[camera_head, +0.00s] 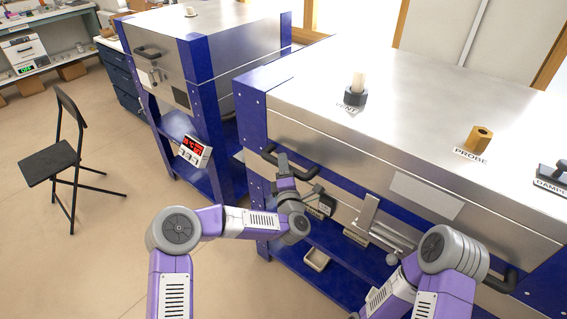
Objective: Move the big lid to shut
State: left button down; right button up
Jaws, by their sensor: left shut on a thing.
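The big lid (420,95) is the broad silver top of the near kiln, on the right of the head view. It lies low and looks nearly level over the kiln body; I cannot tell whether any gap stays under its front edge. A black bar handle (309,171) is on the left of its front face. My left gripper (283,163) is at this handle and shut on it; the fingers partly cover the bar. A second black handle (497,283) is at the right front. My right arm shows at the lower right, but its gripper is not in view.
On the lid stand a vent plug (357,90), a brass probe fitting (479,139) and a damper (551,174). A metal latch (365,215) is on the kiln front. A second kiln (215,45) stands behind left. A black chair (50,160) is at far left; floor between is clear.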

pick_arm(q)
jog(key=shift+s+f, duration=0.1)
jog(key=shift+f, duration=0.8)
jog(key=c, duration=0.9)
grip_release()
jog(key=shift+r, duration=0.15)
jog(key=p+v, duration=0.1)
jog(key=v, duration=0.6)
jog(key=shift+s+r, duration=0.1)
jog(key=shift+s, duration=0.2)
